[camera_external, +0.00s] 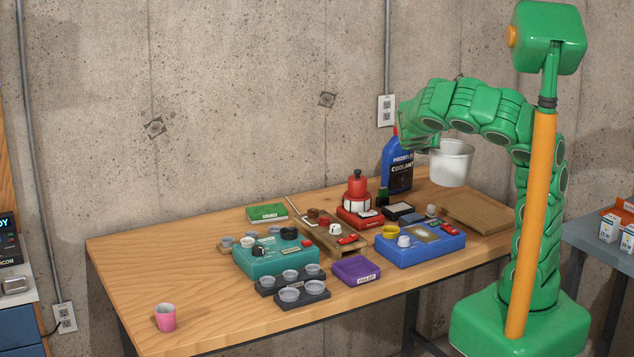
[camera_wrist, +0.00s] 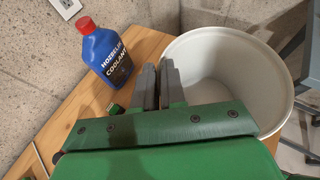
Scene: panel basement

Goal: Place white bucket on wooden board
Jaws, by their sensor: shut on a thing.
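The white bucket (camera_external: 452,165) hangs upright in the air at the right of the workbench, above the back part of the wooden board (camera_external: 490,217). I see a gap below it in the external view. My gripper (camera_wrist: 160,82) is shut on the bucket's rim, with a finger on each side of the wall. In the wrist view the open bucket (camera_wrist: 225,75) fills the right side, and it looks empty. In the external view my gripper is mostly hidden behind my arm. The board lies flat on the table and its visible top is bare.
A blue coolant bottle (camera_external: 397,170) with a red cap stands just left of the bucket. A blue box (camera_external: 420,250) with small parts sits left of the board. Several other boxes and cups crowd the table's middle. The concrete wall (camera_external: 250,100) is close behind.

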